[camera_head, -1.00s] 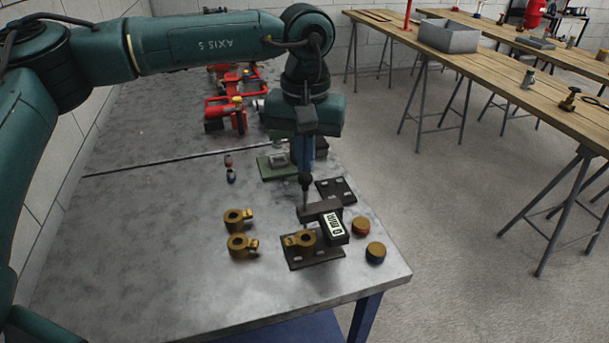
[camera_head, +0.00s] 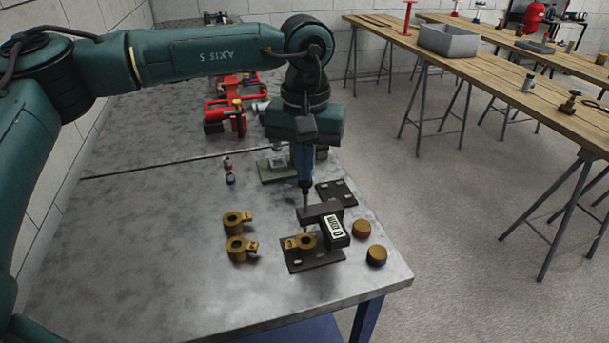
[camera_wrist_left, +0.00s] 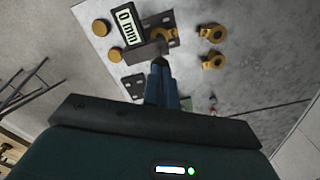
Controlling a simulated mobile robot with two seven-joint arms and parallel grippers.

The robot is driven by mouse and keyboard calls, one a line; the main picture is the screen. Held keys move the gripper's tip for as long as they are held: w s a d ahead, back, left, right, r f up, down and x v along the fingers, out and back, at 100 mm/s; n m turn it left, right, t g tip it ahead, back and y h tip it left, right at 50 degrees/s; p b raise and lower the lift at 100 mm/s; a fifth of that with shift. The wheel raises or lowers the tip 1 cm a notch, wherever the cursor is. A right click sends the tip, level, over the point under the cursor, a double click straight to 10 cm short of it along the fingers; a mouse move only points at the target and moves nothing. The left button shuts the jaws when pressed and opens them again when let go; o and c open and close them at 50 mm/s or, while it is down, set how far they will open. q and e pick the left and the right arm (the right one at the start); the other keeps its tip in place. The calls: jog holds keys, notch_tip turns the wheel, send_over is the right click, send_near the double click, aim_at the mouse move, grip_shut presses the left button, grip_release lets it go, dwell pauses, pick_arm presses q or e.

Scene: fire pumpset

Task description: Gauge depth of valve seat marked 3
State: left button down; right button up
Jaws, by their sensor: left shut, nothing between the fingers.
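The dark depth gauge (camera_head: 318,212) stands with its thin upright rod over a brass valve seat (camera_head: 303,241) on a dark plate (camera_head: 312,259). Its display reads 0 mm and also shows in the left wrist view (camera_wrist_left: 127,24). Two other brass seats, a rear one (camera_head: 235,222) and a front one (camera_head: 238,248), lie to the left; the tag numbers are too small to read. My left gripper (camera_head: 305,184) points down, shut and empty, at the top of the gauge's rod. I cannot tell whether it touches. My right gripper is out of view.
Behind are another dark plate (camera_head: 336,193), a green block (camera_head: 276,170) and red pump parts (camera_head: 226,115). The table's left front is clear.

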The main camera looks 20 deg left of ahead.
aim_at(305, 187)
pick_arm(q)
jog(key=shift+f+b, duration=0.4)
jog(key=shift+f, duration=0.5)
jog(key=shift+f+b, duration=0.2)
jog(key=shift+b, duration=0.2)
jog(key=shift+f+b, duration=0.7)
jog(key=shift+f, duration=0.4)
jog(key=shift+r+p, duration=1.9)
jog(key=shift+r, duration=1)
jog(key=shift+r+p, duration=0.45)
jog(key=shift+r, duration=0.3)
jog(key=shift+f, duration=0.1)
